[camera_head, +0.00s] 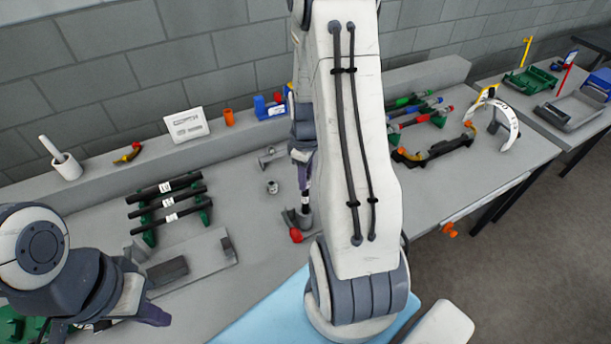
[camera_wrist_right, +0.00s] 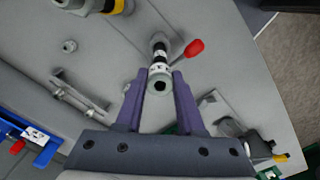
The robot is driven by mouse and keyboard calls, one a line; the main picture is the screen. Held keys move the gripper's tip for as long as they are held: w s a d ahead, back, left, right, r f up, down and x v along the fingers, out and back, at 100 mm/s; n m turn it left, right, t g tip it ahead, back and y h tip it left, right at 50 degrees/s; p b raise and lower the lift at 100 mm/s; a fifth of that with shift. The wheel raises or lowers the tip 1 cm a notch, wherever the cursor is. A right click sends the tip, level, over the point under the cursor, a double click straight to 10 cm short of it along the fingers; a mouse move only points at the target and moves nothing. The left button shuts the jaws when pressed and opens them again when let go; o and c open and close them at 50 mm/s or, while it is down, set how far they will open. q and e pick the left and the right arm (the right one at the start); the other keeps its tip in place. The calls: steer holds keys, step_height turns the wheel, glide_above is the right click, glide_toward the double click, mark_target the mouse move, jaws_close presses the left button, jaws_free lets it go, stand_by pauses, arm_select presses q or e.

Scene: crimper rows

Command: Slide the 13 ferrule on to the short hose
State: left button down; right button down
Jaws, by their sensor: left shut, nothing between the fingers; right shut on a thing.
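A short dark hose with a white label (camera_wrist_right: 158,66) stands upright in a grey clamp with a red knob (camera_wrist_right: 194,48). The clamp (camera_head: 304,220) shows in the head view beneath my right gripper (camera_head: 304,160). In the right wrist view my right gripper (camera_wrist_right: 160,82) is shut on a silver ferrule (camera_wrist_right: 160,89) at the hose's upper end. Its dark bore faces the camera; I cannot read its number or tell how far it is around the hose. My left gripper (camera_head: 152,319) is shut and empty, low at the left, away from the clamp.
Three labelled black hoses (camera_head: 168,201) lie on green racks at the left. A small metal fitting (camera_head: 272,187) stands on the bench left of the clamp. Blue bins (camera_head: 268,108), an orange cup (camera_head: 229,117) and a white sign (camera_head: 186,125) stand on the back ledge.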

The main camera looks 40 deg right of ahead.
steer(key=shift+f, duration=0.3)
steer(key=shift+c, duration=2.2)
jaws_free()
step_height(320, 180, up, 10)
steer(key=b, duration=0.2)
steer(key=shift+r, duration=0.25)
steer(key=shift+a, duration=0.1)
